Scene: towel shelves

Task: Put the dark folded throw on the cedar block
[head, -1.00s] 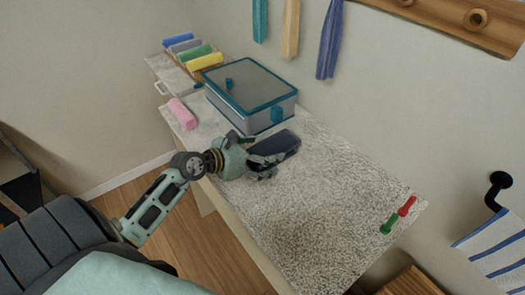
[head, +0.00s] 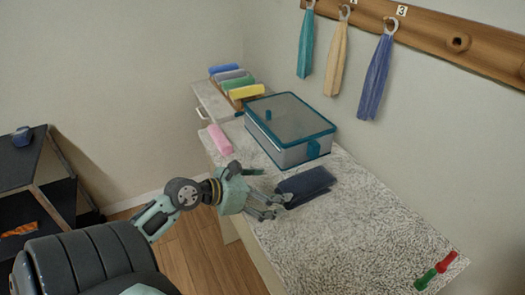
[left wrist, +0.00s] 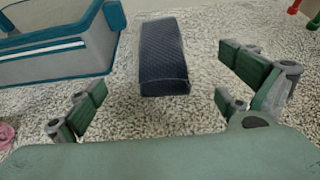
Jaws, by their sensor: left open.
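The dark folded throw (head: 305,186) is navy and lies on the speckled counter in front of the teal-edged box. In the left wrist view the throw (left wrist: 163,60) lies beyond and between my fingers. My left gripper (head: 268,192) is open and empty, at the throw's left end, with its fingers spread. In the left wrist view the open gripper (left wrist: 165,100) shows a clear gap between its fingers and the throw. My right gripper is not in view. I cannot make out a cedar block in these frames.
A lidded box (head: 290,130) with teal edges stands behind the throw. Red and green handles (head: 436,270) lie at the right. Dark shelves (head: 40,185) stand left.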

